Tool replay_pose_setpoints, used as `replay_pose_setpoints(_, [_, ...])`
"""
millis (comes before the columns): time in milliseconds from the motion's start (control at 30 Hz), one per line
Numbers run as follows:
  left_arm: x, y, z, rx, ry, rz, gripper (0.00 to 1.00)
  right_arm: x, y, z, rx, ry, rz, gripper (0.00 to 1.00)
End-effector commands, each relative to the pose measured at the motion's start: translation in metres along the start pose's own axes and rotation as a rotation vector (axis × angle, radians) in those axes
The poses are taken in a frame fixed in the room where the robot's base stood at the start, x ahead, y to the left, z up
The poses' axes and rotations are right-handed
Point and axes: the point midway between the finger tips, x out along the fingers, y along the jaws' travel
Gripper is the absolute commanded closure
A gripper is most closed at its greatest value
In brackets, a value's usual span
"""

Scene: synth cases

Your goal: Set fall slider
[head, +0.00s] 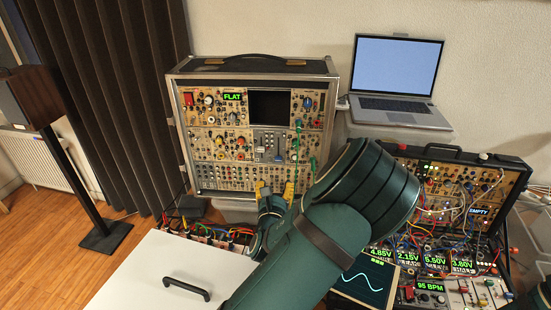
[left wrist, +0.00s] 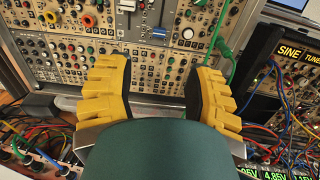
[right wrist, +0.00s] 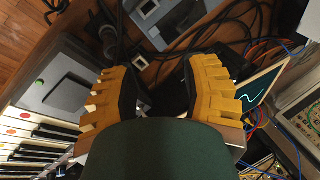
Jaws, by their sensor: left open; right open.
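A tall synth case (head: 330,85) with beige module panels stands upright against the wall in the head view. A grey slider module (head: 270,140) sits in its middle, with pale and blue slider caps. In the left wrist view a blue slider cap (left wrist: 159,32) and a white cap (left wrist: 127,6) show at the top; I cannot read which is the fall slider. My left gripper (head: 275,190) is open and empty in front of the lower rows, below the sliders, its fingers (left wrist: 157,85) apart. My right gripper (right wrist: 164,80) is open and empty over cluttered gear, away from the case.
A laptop (head: 400,80) stands right of the case. A second synth case (head: 440,190) with many patch cables stands at the right. Green cables (head: 297,145) hang beside the slider module. A white lid with a black handle (head: 187,287) lies front left. My left arm hides the middle.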

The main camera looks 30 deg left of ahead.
Motion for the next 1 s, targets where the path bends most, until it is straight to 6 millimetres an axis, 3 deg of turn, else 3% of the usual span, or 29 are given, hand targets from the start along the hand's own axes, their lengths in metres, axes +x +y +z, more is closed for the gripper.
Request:
replay_pose_setpoints(600, [0.110,0.001,0.000,-0.003,-0.001,0.002,0.47,-0.005,-0.002,-0.001,0.000,0.000,-0.001,0.53])
replay_pose_setpoints(800, [0.127,0.001,0.000,-0.001,0.001,0.000,0.47,-0.006,-0.002,-0.001,0.000,0.000,-0.001,0.53])
replay_pose_setpoints(1000, [0.130,0.000,0.000,-0.001,0.001,0.000,0.47,-0.006,-0.002,-0.001,0.000,0.000,-0.001,0.53])
